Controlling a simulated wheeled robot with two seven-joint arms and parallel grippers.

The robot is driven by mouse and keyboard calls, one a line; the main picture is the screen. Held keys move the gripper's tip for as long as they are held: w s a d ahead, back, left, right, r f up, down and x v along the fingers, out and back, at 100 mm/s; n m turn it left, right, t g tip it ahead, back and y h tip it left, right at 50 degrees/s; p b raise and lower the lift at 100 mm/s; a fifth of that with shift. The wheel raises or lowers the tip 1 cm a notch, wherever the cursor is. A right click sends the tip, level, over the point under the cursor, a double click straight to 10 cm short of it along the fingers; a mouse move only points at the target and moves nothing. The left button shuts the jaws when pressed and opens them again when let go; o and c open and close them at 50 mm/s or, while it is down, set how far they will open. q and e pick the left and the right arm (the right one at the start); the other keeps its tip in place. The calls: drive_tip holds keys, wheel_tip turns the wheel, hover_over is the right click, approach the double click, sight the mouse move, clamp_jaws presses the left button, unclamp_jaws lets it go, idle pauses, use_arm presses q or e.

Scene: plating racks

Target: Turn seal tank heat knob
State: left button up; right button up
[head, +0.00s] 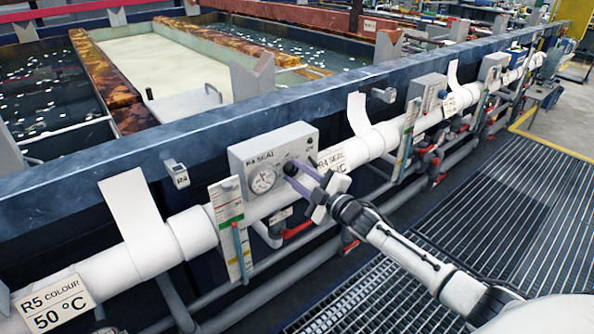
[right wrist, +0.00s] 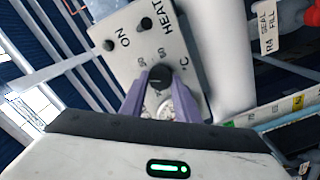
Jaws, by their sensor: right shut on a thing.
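The R4 SEAL control box (head: 243,152) is grey and fixed on the tank's side. It carries a round white gauge (head: 263,179) left of my gripper. My right gripper (head: 291,169) reaches it from the right with purple fingers. In the right wrist view its fingers (right wrist: 160,84) are shut on a black round knob (right wrist: 160,76) with a °C scale beside it. The word HEAT is printed farther up the panel (right wrist: 184,62). Two smaller black parts sit near HEAT and ON. The knob's pointer is not clear. My left gripper is not in view.
A white pipe (head: 190,232) runs along the tank wall below the box. A green-and-white tag (head: 226,203) hangs left of the box. Grey pipes with red fittings (head: 298,229) lie below. The grated walkway (head: 480,215) at right is clear.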

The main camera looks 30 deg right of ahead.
drive_tip(key=m+p, duration=0.1)
drive_tip(key=m, duration=0.5)
drive_tip(key=shift+d+r+p, duration=0.1)
drive_tip(key=shift+p, duration=0.2)
drive_tip(key=m, duration=0.3)
drive_tip(key=shift+m, duration=1.8)
drive_tip(key=o, duration=1)
drive_tip(key=shift+o, duration=0.2)
drive_tip(key=shift+s, duration=0.1)
drive_tip(key=s+p, duration=0.1)
drive_tip(key=s, duration=0.9)
drive_tip(key=shift+d, duration=0.4)
